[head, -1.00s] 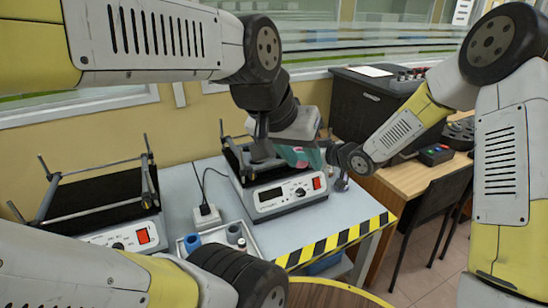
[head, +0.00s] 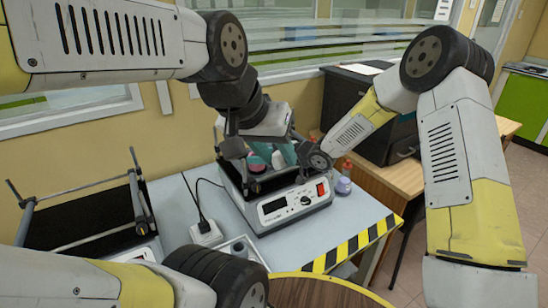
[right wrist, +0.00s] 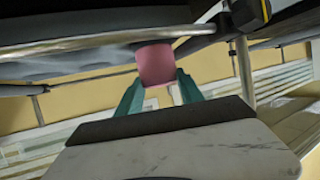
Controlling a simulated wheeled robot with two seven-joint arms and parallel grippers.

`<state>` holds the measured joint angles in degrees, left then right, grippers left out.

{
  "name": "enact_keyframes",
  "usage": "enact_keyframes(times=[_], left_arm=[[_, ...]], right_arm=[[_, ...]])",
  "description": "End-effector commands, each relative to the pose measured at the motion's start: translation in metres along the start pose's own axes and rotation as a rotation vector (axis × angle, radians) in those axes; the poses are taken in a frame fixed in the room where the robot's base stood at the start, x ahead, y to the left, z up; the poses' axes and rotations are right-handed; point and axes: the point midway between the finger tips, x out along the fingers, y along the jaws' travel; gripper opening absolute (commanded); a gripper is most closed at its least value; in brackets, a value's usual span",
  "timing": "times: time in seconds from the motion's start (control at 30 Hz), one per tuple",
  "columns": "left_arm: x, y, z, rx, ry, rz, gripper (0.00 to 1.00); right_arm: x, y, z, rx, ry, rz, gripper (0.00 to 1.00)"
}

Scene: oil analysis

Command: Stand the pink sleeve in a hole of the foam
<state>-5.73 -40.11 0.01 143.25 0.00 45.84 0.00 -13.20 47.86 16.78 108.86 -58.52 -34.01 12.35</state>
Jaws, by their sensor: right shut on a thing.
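In the right wrist view, the pink sleeve (right wrist: 156,64) is between the teal fingers of my right gripper (right wrist: 160,92). A grey slab with rounded marks (right wrist: 80,62) crosses above it and is close to or touching the sleeve's top; I cannot tell which. In the head view, a pink piece (head: 256,163) and teal fingers (head: 288,152) show over the shaker (head: 290,208) in front. The foam there is mostly hidden behind the hands. My left gripper's pale body (head: 268,124) hangs over the same shaker; its fingertips are not clear.
A second shaker frame with a black top (head: 80,218) stands at the left. A white plug block (head: 206,233) with a cable lies between them. A striped edge (head: 350,246) bounds the table.

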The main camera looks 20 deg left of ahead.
Motion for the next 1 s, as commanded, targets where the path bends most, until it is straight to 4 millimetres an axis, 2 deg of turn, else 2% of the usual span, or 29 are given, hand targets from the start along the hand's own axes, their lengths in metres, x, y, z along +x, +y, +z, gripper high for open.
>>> enact_keyframes(times=[0.2, 0.6, 0.63, 0.67, 1.0], left_arm=[[0.0, 0.0, 0.0, 0.0, 0.0, 0.0, 0.36], [0.0, 0.0, 0.0, 0.0, 0.0, 0.0, 0.36], [0.0, 0.0, 0.0, 0.0, 0.0, 0.0, 0.36], [0.0, 0.0, 0.0, 0.0, 0.0, 0.0, 0.36], [0.0, 0.0, 0.0, 0.0, 0.0, 0.0, 0.36]], right_arm=[[0.011, 0.0, 0.028, 0.002, -0.002, 0.0, 0.07], [0.014, 0.0, 0.035, 0.0, -0.001, 0.0, 0.07], [0.014, 0.0, 0.034, 0.0, 0.0, 0.0, 0.5], [0.014, 0.0, 0.034, 0.0, 0.0, 0.0, 0.53], [0.013, 0.0, 0.031, -0.001, 0.0, 0.001, 0.53]])
